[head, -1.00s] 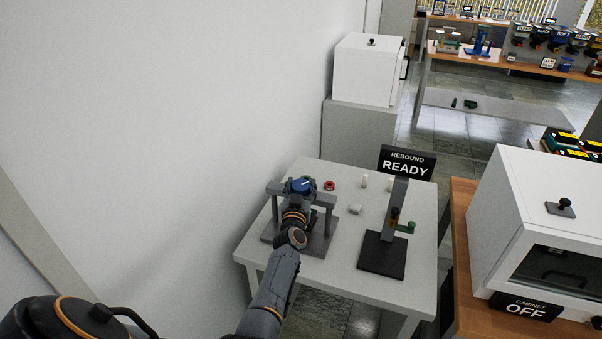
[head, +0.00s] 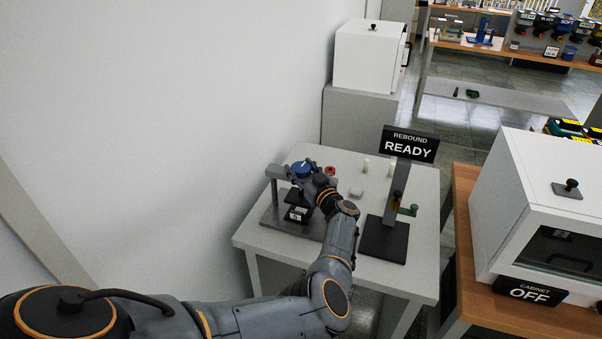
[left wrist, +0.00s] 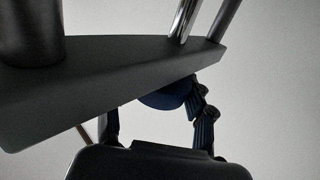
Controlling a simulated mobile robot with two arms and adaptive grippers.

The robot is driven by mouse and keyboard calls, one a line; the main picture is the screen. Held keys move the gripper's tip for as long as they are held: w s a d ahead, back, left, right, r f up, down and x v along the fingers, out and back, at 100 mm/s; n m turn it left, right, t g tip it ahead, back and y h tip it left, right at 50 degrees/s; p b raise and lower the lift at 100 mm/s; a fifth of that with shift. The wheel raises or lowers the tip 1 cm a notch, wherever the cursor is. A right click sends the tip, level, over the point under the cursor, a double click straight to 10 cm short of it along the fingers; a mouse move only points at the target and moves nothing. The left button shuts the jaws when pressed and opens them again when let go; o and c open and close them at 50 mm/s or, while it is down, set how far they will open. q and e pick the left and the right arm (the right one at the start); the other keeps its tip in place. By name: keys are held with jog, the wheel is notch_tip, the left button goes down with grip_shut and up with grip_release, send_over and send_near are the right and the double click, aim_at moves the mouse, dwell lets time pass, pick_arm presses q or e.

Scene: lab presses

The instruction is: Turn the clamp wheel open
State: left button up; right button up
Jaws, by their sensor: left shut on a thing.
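The blue clamp wheel (head: 304,167) sits on top of the grey clamp press (head: 282,172), at the left side of the small table. My left gripper (head: 311,178) comes at the wheel from the right and is shut on its rim. In the left wrist view the underside of the blue wheel (left wrist: 165,98) shows between my left fingers (left wrist: 160,120), below the press's dark crossbar (left wrist: 110,80). The gripper's own body hides part of the contact. My right gripper is not in view.
A rebound tester (head: 384,240) with a READY sign stands right of my arm on the table (head: 405,280). A red ring (head: 331,170) and small pale pieces (head: 357,192) lie behind. A white cabinet (head: 505,220) stands at right; a wall is at left.

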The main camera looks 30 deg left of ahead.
pick_arm(q)
jog(key=shift+r, duration=0.15)
jog(key=o, duration=0.9)
jog(key=shift+o, duration=1.4)
